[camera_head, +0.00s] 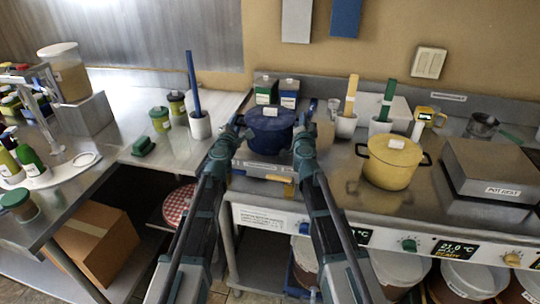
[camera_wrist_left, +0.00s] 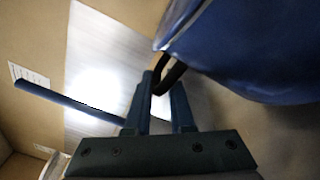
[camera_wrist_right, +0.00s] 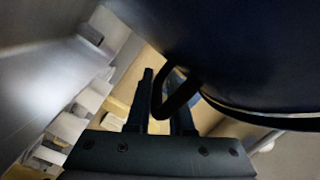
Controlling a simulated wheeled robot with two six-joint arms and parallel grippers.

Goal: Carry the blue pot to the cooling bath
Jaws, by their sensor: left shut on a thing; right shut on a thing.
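The blue pot (camera_head: 268,132) has its lid on and is held between my two grippers, over the left end of the steel counter. My left gripper (camera_head: 240,124) is shut on the pot's left handle. In the left wrist view the dark handle loop (camera_wrist_left: 168,78) sits between the fingers, beside the blue pot wall (camera_wrist_left: 250,55). My right gripper (camera_head: 299,130) is shut on the right handle. In the right wrist view that handle (camera_wrist_right: 176,98) is between the fingers, with the dark pot wall (camera_wrist_right: 240,50) above. I cannot clearly make out a cooling bath.
A yellow pot (camera_head: 393,163) stands on the cooker to the right, near a steel block marked POT REST (camera_head: 492,170). White holders with a yellow (camera_head: 350,95) and a green tool (camera_head: 388,98) stand behind. A white holder (camera_head: 200,126) with a blue tool stands on the left table.

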